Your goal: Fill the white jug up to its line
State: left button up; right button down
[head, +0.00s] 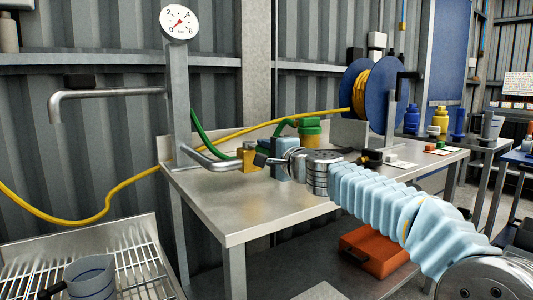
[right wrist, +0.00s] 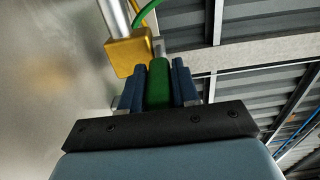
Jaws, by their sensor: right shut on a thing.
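The white jug (head: 92,281) stands upright at the lower left of the head view, with a dark handle on its left and a thin blue line around it. Its water level cannot be made out. A metal spout (head: 105,92) hangs higher up, with no visible stream. My right gripper (head: 268,160) is at the yellow valve block (head: 247,159) on the lower pipe. In the right wrist view its blue fingers (right wrist: 159,88) are shut on a green handle (right wrist: 159,84) beside the yellow block (right wrist: 131,52). My left gripper is not in view.
The jug stands on a wire rack (head: 140,262) in a metal basin. A yellow hose (head: 125,185) hangs along the wall to a blue reel (head: 360,88). A dial gauge (head: 177,22) tops the post.

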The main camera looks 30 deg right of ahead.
jog(key=c, duration=0.9)
grip_release()
jog(key=shift+a, duration=0.1)
jog(key=shift+s, duration=0.5)
jog(key=s, duration=0.4)
jog(key=s+b, duration=0.1)
jog(key=s, duration=0.3)
jog(key=s+d+b, duration=0.1)
jog(key=s, duration=0.3)
jog(key=shift+s, duration=0.4)
